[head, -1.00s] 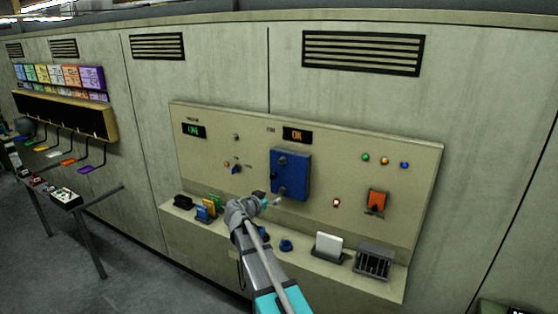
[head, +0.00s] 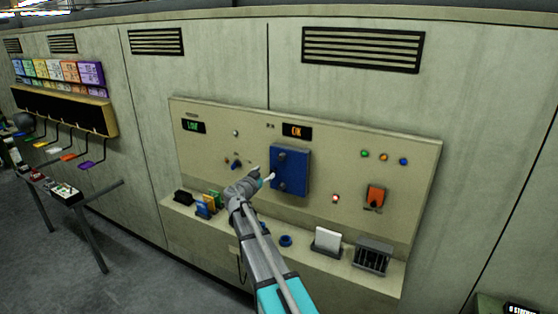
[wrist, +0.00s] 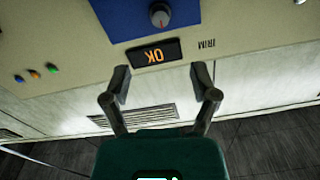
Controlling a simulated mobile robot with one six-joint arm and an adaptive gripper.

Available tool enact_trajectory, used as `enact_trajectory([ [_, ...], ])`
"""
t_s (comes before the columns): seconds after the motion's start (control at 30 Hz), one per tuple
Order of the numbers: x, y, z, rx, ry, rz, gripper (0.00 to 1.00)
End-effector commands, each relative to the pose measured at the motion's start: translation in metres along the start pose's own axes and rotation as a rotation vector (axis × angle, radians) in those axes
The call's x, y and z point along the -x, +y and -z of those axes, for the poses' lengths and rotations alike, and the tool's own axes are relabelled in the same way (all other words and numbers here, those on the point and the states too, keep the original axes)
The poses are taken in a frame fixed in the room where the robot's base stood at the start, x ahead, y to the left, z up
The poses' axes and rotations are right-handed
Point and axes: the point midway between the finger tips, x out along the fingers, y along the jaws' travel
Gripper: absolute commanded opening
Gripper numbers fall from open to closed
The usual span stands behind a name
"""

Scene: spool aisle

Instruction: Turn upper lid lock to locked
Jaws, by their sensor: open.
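The blue lid (head: 297,174) is on the beige panel. Its upper lock (head: 283,156) is a dark round knob, with a second knob (head: 282,187) below it. In the wrist view, which is upside down, the upper lock (wrist: 160,14) is grey with a red mark, at the top edge on the blue lid (wrist: 118,18). My gripper (head: 263,175) is at the lid's left edge in the head view, lower than the upper lock. Its fingers (wrist: 160,78) are apart with nothing between them, and clear of the knob.
An orange OK display (head: 297,132) is above the lid; it also shows in the wrist view (wrist: 153,54). An orange switch (head: 375,196) is to the right.

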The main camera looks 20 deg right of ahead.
Motion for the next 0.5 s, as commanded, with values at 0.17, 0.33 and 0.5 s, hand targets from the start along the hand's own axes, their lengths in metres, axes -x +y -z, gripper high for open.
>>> enact_trajectory([
  [0.17,-0.018,-0.001,0.0,0.0,0.0,0.0,0.76],
  [0.33,-0.042,-0.002,-0.001,0.0,0.0,-0.001,0.76],
  [0.5,-0.069,-0.002,-0.001,0.0,0.0,-0.001,0.76],
])
